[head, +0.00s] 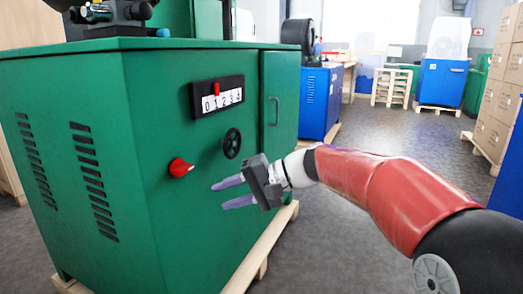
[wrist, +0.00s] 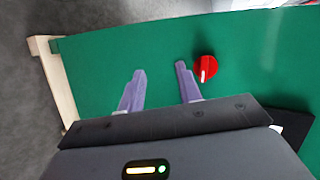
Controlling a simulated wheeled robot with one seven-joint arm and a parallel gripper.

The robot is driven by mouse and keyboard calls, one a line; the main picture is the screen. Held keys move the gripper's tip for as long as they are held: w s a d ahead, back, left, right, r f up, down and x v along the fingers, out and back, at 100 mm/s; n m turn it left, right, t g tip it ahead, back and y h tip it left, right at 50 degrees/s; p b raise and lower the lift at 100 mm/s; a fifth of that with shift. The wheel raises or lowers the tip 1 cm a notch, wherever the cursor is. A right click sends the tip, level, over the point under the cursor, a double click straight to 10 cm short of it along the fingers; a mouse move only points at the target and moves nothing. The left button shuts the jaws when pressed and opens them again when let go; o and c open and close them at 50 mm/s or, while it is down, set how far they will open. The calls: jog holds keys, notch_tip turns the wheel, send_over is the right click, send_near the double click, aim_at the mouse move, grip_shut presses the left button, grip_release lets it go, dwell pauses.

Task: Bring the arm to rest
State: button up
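My gripper (head: 233,192) is at the end of my red and black arm, in front of the green cabinet's right-hand face. Its two purple fingers are spread apart with nothing between them. The wrist view also shows my gripper (wrist: 160,88) open, with the green panel beyond the fingers. A red knob (head: 180,168) sits on the panel to the left of the fingers in the head view. In the wrist view the red knob (wrist: 206,67) is just right of the right finger. I cannot tell whether the fingers touch the panel.
The green cabinet (head: 100,150) stands on a wooden pallet (head: 262,250). Blue cabinets and stacked boxes (head: 498,100) stand farther back. Grey floor (head: 345,240) is open to the right.

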jog(key=s+d+f+t+h+p, duration=0.2)
jog(key=s+d+h, duration=0.4)
jog(key=s+d, duration=0.6)
jog(key=s+d+f+t+h+p, duration=0.3)
jog(key=s+d+h, duration=0.4)
jog(key=s+d, duration=0.4)
jog(key=shift+s+d+p, duration=0.4)
jog(key=shift+d+p, duration=0.3)
jog(key=shift+p, duration=0.1)
jog(key=shift+f, duration=0.1)
